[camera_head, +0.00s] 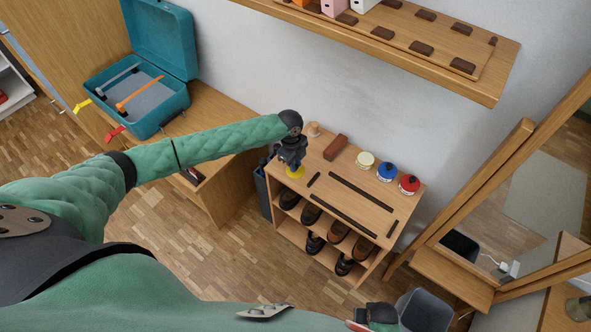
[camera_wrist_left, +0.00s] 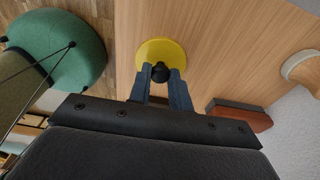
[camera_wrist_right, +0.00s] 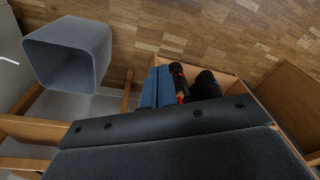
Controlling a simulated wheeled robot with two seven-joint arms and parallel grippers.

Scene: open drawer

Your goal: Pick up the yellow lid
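The yellow lid (camera_wrist_left: 153,50) is a round disc with a black knob (camera_wrist_left: 160,72), near the left end of the wooden rack's top (camera_head: 347,178). In the head view the lid (camera_head: 295,173) shows just under my left gripper (camera_head: 293,163), which hides part of it. My left gripper (camera_wrist_left: 161,78) points down, its blue fingers close on both sides of the knob with no clear gap at the tips. Whether the lid is clear of the wood cannot be told. My right gripper (camera_wrist_right: 158,86) is shut and empty, low in front of the rack.
Cream (camera_head: 366,159), blue (camera_head: 387,172) and red (camera_head: 409,184) tins and a brown brush (camera_head: 335,147) stand on the rack top. Shoes (camera_head: 311,214) fill the shelves below. A grey bin (camera_head: 424,311) stands near my right gripper. A mirror (camera_head: 530,210) leans at right.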

